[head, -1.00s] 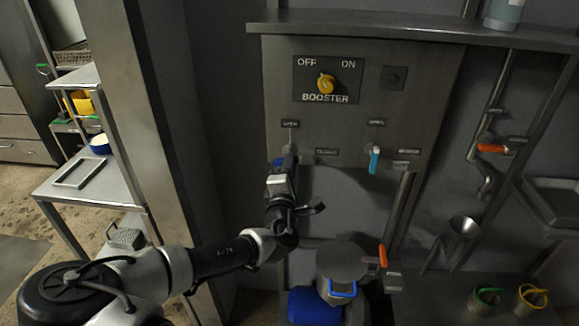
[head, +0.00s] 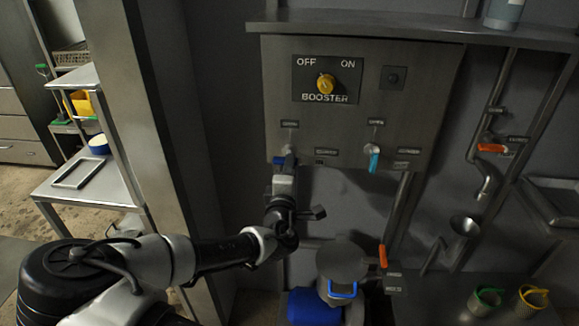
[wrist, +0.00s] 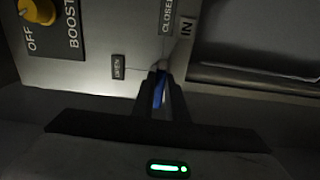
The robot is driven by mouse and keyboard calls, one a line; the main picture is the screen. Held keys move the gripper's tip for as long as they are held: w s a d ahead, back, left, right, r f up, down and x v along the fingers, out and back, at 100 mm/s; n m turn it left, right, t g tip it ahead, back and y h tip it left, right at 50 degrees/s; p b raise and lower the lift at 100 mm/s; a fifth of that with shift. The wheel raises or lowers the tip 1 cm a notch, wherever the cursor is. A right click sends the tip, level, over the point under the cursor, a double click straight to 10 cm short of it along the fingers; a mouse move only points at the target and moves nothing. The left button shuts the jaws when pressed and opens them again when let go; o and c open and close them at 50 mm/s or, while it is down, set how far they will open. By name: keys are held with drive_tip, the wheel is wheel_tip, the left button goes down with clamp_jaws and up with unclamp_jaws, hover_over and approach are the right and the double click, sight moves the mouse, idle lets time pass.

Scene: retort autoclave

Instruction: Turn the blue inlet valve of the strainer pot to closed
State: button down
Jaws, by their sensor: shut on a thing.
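The blue inlet valve handle (head: 279,160) is on the lower left of the steel panel, mostly hidden by my gripper in the head view. My gripper (head: 286,162) is shut on it. In the wrist view the blue handle (wrist: 158,95) shows between the two dark fingers (wrist: 161,80), which reach its pivot. An OPEN label (wrist: 118,67) is left of the fingertips there. A CLOSED label (wrist: 168,17) and an IN label (wrist: 186,28) are above. The handle's exact angle is hard to tell. The strainer pot (head: 342,262) stands below the panel.
A light-blue-handled valve (head: 374,162) is to the right on the same panel (head: 420,100). The yellow booster knob (head: 325,84) is above. Orange handles sit by the pot (head: 383,256) and on the right pipe (head: 491,148). A steel post (head: 150,130) stands left of my arm.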

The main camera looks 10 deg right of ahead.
drive_tip(key=c, duration=1.8)
unclamp_jaws()
drive_tip(key=shift+w, duration=0.1)
drive_tip(key=shift+o, duration=0.2)
drive_tip(key=p+v, duration=0.7)
drive_tip(key=v, duration=1)
drive_tip(key=shift+s+p, duration=0.2)
drive_tip(key=shift+p, duration=0.1)
drive_tip(key=shift+r, duration=0.1)
